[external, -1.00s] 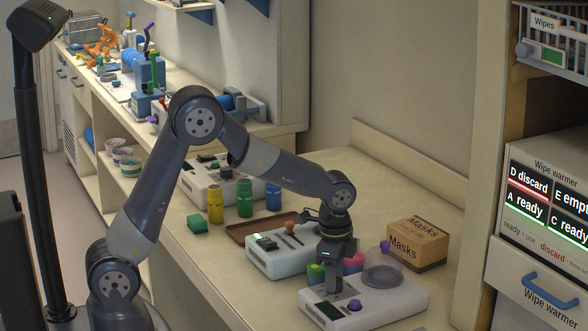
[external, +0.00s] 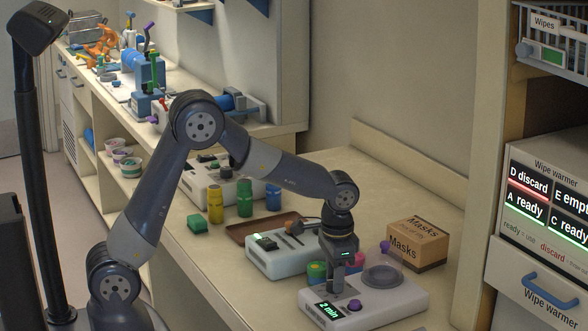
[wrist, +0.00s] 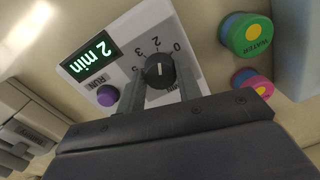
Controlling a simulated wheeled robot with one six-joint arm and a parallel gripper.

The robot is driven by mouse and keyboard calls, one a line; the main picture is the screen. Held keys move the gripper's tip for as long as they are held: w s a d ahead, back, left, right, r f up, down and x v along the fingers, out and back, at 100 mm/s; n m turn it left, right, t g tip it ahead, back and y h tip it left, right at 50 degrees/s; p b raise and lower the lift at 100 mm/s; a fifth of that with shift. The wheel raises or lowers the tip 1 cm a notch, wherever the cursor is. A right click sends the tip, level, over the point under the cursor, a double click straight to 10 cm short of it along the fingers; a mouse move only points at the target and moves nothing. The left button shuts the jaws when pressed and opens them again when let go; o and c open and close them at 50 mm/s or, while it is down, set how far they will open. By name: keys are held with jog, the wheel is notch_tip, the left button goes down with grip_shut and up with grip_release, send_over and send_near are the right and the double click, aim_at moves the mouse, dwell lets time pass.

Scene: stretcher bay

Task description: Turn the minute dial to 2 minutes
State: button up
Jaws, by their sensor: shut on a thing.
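The minute dial (wrist: 158,72) is a round black knob with a white mark, on a white panel with printed numbers around it. The mark points roughly toward the 2. The display (wrist: 90,60) beside it reads "2 min" in green; the external view shows the lit display (external: 328,310) too. My gripper (wrist: 160,85) has one finger on each side of the dial and is shut on it. In the external view my gripper (external: 340,278) points down over the white device (external: 395,305), and the dial is hidden behind it.
A purple RUN button (wrist: 107,95) sits close to the dial. A clear dome (external: 384,270) stands on the device. Green and pink round containers (wrist: 245,35) stand nearby. A Masks box (external: 418,245) and another pale device (external: 285,252) are behind.

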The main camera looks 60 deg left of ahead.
dwell(0.5)
jog(key=o, duration=1)
jog(key=r, duration=0.7)
jog(key=r+b, duration=0.1)
jog(key=r, duration=0.2)
jog(key=shift+d+r, duration=0.25)
jog(key=shift+r, duration=0.15)
jog(key=f, duration=0.7)
jog(key=f+p, duration=0.1)
jog(key=f, duration=0.3)
jog(key=shift+a, duration=0.25)
jog(key=shift+r, duration=0.1)
